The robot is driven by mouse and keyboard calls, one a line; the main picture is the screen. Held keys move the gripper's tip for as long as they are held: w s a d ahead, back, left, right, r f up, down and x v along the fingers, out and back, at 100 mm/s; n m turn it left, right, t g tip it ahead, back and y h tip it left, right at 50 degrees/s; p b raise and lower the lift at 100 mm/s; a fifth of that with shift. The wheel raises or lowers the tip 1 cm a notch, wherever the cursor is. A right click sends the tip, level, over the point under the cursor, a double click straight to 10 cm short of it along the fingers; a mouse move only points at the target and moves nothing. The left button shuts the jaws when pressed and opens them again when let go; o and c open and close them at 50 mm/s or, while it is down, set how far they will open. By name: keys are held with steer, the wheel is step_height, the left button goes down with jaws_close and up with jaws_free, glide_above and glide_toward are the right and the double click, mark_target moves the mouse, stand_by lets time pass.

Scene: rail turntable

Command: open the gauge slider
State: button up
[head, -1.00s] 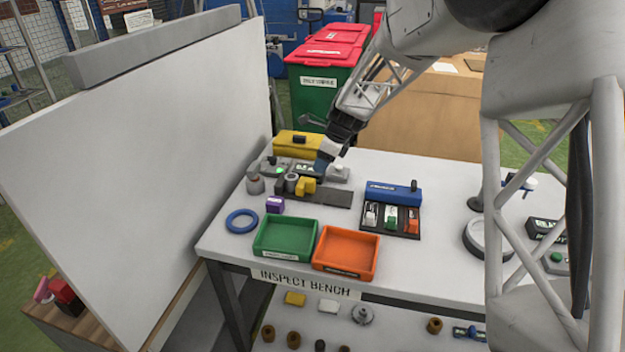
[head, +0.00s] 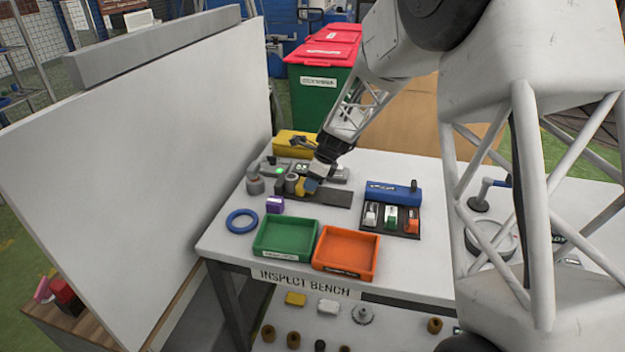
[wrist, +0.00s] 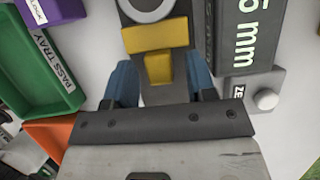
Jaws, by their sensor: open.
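The yellow gauge slider (wrist: 157,66) is in the middle of the wrist view, a wide block with a narrower tab. It sits on a dark flat rail (head: 337,197) on the bench. A grey round part (wrist: 150,8) is just beyond it. My gripper (wrist: 161,78) is open, with one blue finger to each side of the yellow tab and a gap visible at the left. Whether the right finger touches it I cannot tell. In the head view my gripper (head: 309,185) is low over the rail and partly hides the slider.
The gauge display (wrist: 243,35), reading "5 mm" at its visible end, and a zero button (wrist: 266,99) lie close on the right in the wrist view. The green pass tray (wrist: 35,65) and orange tray (head: 347,250) stand in front. A purple block (head: 275,204) is nearby.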

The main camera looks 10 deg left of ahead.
mark_target(333, 196)
jaws_close()
stand_by(0.3)
steer(key=shift+d, duration=0.1)
steer(key=d, duration=0.8)
steer(key=shift+d, duration=0.25)
jaws_free()
